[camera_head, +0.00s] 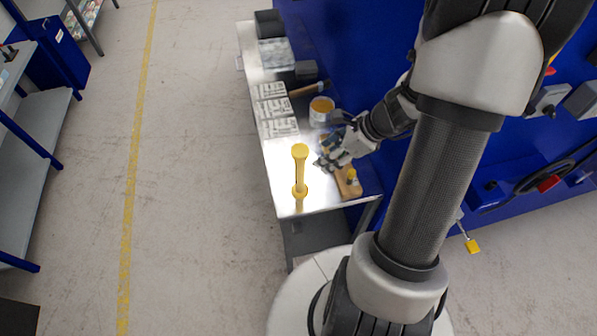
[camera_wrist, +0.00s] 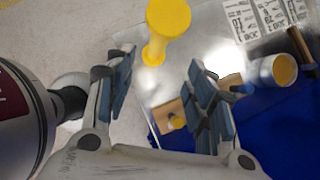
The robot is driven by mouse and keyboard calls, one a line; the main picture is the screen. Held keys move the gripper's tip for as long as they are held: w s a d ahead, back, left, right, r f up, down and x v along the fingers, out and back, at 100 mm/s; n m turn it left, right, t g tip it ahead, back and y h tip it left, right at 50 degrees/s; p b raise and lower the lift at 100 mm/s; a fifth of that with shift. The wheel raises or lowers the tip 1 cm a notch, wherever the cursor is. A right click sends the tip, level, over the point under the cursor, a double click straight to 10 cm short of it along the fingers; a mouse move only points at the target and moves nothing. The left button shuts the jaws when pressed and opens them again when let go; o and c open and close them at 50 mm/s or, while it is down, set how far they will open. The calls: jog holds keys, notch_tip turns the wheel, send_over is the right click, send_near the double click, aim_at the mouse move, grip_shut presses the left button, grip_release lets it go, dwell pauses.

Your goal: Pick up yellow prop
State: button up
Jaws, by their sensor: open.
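The yellow prop (camera_head: 300,170), a dumbbell-like piece with a wide round top and a narrower shaft, stands upright near the front of the metal table. My gripper (camera_head: 323,162) is open and empty, just to the right of the prop. In the wrist view the prop (camera_wrist: 167,28) appears at the top, beyond the gap between my open fingers (camera_wrist: 160,66). Nothing lies between the fingertips, and they appear apart from the prop.
A wooden block with a yellow peg (camera_head: 348,182) sits close by my gripper. A yellow-topped can (camera_head: 321,108), a hammer (camera_head: 308,89) and printed plates (camera_head: 273,108) lie farther back on the table (camera_head: 292,202). A blue panel (camera_head: 343,40) borders the table's right side.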

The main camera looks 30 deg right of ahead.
aim_at(304, 166)
jog(key=shift+a+r+b+x, duration=0.15)
jog(key=shift+b+x, duration=0.4)
jog(key=shift+x, duration=1.25)
jog(key=shift+a+b+x, duration=0.1)
jog(key=shift+b+x, duration=0.45)
jog(key=shift+x, duration=1.2)
jog(key=shift+a+r+b+x, duration=0.15)
jog(key=shift+b+x, duration=0.4)
jog(key=shift+x, duration=1.25)
jog(key=shift+w, duration=0.2)
grip_shut()
